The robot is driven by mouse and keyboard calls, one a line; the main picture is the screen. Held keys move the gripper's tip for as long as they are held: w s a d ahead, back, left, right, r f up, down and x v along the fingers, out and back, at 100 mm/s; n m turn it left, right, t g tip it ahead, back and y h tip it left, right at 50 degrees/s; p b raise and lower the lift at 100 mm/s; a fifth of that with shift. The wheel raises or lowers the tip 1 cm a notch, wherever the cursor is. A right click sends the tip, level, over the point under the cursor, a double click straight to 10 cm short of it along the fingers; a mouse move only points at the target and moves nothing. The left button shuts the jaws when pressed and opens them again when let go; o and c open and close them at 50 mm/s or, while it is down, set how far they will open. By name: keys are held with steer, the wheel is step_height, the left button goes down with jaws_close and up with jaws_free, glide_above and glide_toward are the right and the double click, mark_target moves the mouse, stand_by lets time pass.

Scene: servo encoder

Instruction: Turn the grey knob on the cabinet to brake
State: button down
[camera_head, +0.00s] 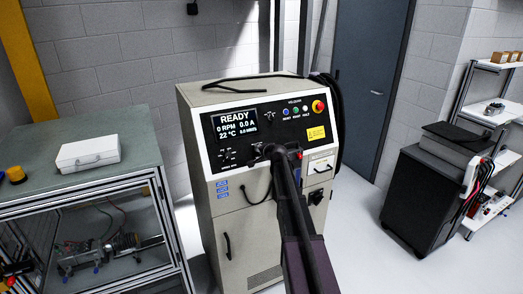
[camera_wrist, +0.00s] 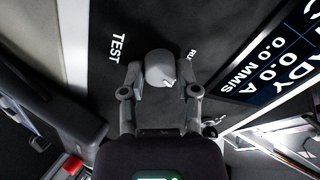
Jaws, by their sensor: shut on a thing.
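The grey knob (camera_wrist: 159,66) is round and sits on the dark front panel of the cabinet (camera_head: 255,235). In the wrist view my gripper (camera_wrist: 162,84) has one finger on each side of the knob and is shut on it. A small white mark shows on the knob's lower right side. A "TEST" label (camera_wrist: 118,47) is at the upper left of the knob, and a partly hidden label starting "RU" (camera_wrist: 192,54) is at its right. I cannot see a brake label. In the head view my gripper (camera_head: 268,152) is at the panel and hides the knob.
The display (camera_head: 237,123) reads READY, 0 RPM, 0.0 A. Coloured buttons, a red stop button (camera_head: 318,106) and a yellow label (camera_head: 316,133) are nearby on the panel. A bench with a white case (camera_head: 88,153) stands left, a black cart (camera_head: 425,195) right.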

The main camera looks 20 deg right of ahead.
steer(key=shift+c, duration=1.7)
jaws_free()
steer(key=s+a+f+n+g+y+b, duration=0.1)
steer(key=s+a+f+n+g, duration=0.3)
steer(key=s+a, duration=0.55)
steer(key=s+a+f+n+g+y+b, duration=0.1)
steer(key=s+a+f+n+g+y, duration=0.2)
steer(key=s+a+f, duration=0.45)
steer(key=s+a+f+n+g+h+b, duration=0.1)
steer(key=s+a+f+n+g+h, duration=0.1)
steer(key=s, duration=1)
steer(key=s+a+f+n+g+h, duration=0.2)
steer(key=s+a, duration=0.5)
steer(key=s, duration=0.5)
steer(key=n+g, duration=0.1)
steer(key=g, duration=0.1)
steer(key=shift+s+a+n+g+b, duration=0.3)
steer(key=shift+n+b, duration=0.1)
